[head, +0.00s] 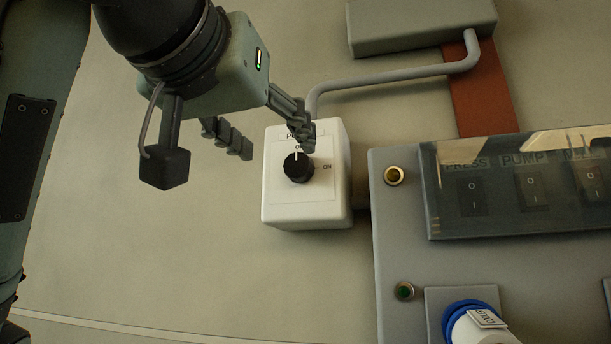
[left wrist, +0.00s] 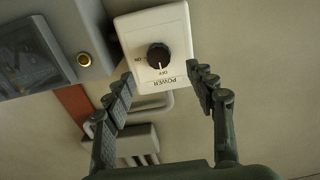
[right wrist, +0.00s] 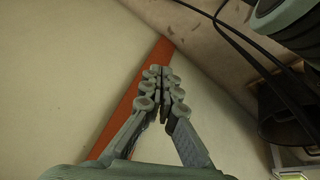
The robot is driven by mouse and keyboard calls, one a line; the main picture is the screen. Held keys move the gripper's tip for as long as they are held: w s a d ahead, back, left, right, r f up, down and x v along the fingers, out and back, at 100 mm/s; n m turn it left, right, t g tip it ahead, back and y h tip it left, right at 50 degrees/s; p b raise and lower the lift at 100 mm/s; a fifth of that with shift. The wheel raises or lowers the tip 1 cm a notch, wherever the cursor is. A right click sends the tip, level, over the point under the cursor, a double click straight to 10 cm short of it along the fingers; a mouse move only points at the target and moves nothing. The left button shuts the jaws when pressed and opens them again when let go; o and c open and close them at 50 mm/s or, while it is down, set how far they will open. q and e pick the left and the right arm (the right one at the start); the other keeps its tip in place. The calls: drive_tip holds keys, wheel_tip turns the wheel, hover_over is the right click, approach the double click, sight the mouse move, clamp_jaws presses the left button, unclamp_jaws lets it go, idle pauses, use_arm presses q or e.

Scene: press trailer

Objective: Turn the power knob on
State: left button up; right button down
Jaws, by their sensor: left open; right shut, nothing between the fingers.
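The black round power knob (head: 298,167) sits on a white switch box (head: 281,212) on the wall. Its white pointer line points up at the OFF label, and ON is printed to its right. The knob also shows in the left wrist view (left wrist: 158,56), with OFF printed below it there. My left gripper (head: 277,146) is open, in front of the box's upper part; one finger overlaps the label above the knob. In the left wrist view the knob lies beyond the open fingers, untouched. My right gripper (right wrist: 163,72) is shut and empty, seen only in the right wrist view.
A grey panel (head: 386,247) with a clear cover (head: 478,217) over rocker switches stands right of the box. A grey conduit (head: 390,77) runs above. The wall left of and below the box is clear. Dark cables (right wrist: 232,38) hang near my right gripper.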

sight(296, 164)
use_arm(q)
drive_tip(key=p+x, duration=0.1)
drive_tip(key=x, duration=0.5)
drive_tip(key=shift+d, duration=0.1)
drive_tip(key=shift+w+d, duration=0.2)
drive_tip(key=shift+w, duration=0.4)
drive_tip(key=c, duration=1.2)
use_arm(e)
drive_tip(key=f, duration=0.2)
drive_tip(key=shift+w+a+f, duration=0.15)
drive_tip(key=shift+w+f, duration=0.15)
drive_tip(key=shift+w, duration=0.05)
